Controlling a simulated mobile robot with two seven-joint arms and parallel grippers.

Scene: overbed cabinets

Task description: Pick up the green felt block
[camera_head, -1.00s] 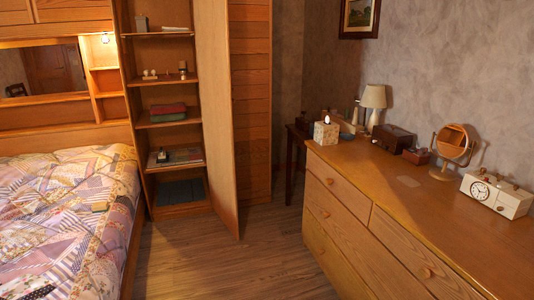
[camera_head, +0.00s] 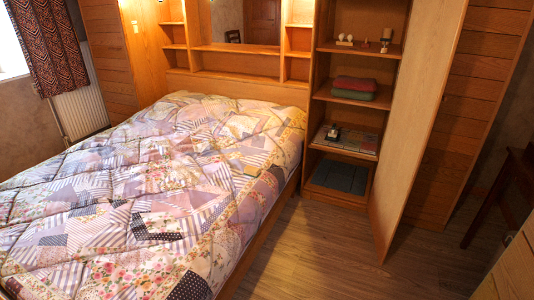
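I cannot make out a thing that is clearly the green felt block. On a shelf of the open cabinet in the head view, a flat dark green piece (camera_head: 353,95) lies under a red one (camera_head: 356,83); both look like folded cloth. A flat dark blue-green item (camera_head: 338,176) lies in the cabinet's bottom compartment. Neither of my grippers is in view.
The bed (camera_head: 150,190) with a patchwork quilt fills the left and middle. The cabinet door (camera_head: 420,120) stands open toward me. Bare wood floor (camera_head: 320,250) lies between bed and door. A dark table (camera_head: 505,190) and a dresser corner (camera_head: 512,265) are at the right.

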